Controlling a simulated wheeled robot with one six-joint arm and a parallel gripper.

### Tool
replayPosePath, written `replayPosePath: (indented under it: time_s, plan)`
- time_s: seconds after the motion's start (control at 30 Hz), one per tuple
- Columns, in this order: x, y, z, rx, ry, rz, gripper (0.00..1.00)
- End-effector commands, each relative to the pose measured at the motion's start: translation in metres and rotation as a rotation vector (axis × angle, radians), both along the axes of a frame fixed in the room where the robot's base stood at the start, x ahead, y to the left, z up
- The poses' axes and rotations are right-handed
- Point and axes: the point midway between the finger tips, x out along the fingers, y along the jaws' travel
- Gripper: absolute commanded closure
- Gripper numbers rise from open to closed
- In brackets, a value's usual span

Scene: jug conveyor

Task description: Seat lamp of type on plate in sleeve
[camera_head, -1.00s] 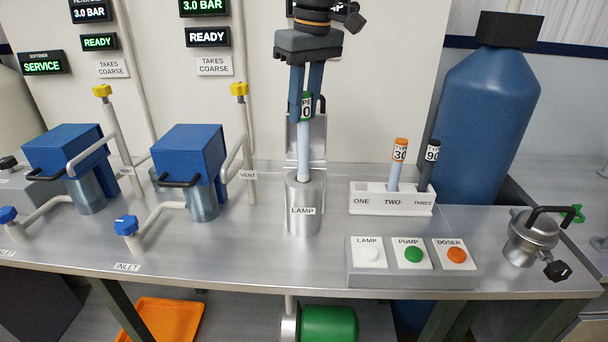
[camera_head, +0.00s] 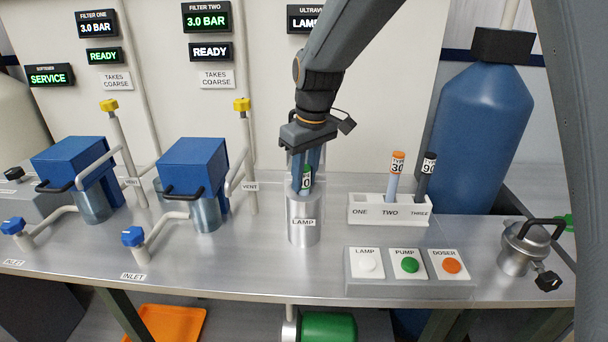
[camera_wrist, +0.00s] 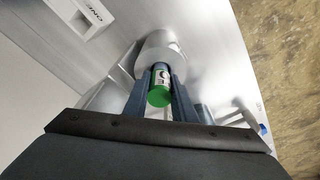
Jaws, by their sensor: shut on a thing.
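The green-capped lamp (camera_head: 306,180) stands upright with its lower part inside the metal sleeve labelled LAMP (camera_head: 304,232). Only its labelled top shows above the rim; a "0" is readable, the rest of the type is hidden. My gripper (camera_head: 307,176) is shut on this lamp just above the sleeve. In the wrist view the green cap (camera_wrist: 159,97) sits between my fingers, with the round sleeve (camera_wrist: 158,50) beyond it. The plate naming the type is not clearly visible; my arm covers part of the LAMP display (camera_head: 303,23).
A white rack (camera_head: 390,212) to the right holds an orange-capped lamp (camera_head: 397,170) in TWO and a dark lamp (camera_head: 427,175) in THREE; ONE is empty. A button box (camera_head: 410,286) stands in front. Blue-topped filters (camera_head: 193,165) stand left. A metal pot (camera_head: 520,250) is far right.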

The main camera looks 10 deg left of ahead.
Motion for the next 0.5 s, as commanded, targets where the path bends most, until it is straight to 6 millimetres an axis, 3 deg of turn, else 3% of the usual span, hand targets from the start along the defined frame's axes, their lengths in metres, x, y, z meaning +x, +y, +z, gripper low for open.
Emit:
replayPosePath:
  time_s: [0.27,0.3,0.4,0.5]
  plan:
    - [0.0002,0.0,-0.0029,0.0,0.0,0.0,1.0]
    - [0.0001,0.0,-0.0027,0.0,0.0,0.0,0.71]
    - [0.0,0.0,-0.0024,0.0,0.0,0.0,0.57]
    - [0.0002,0.0,-0.0023,0.0,0.0,0.0,0.57]
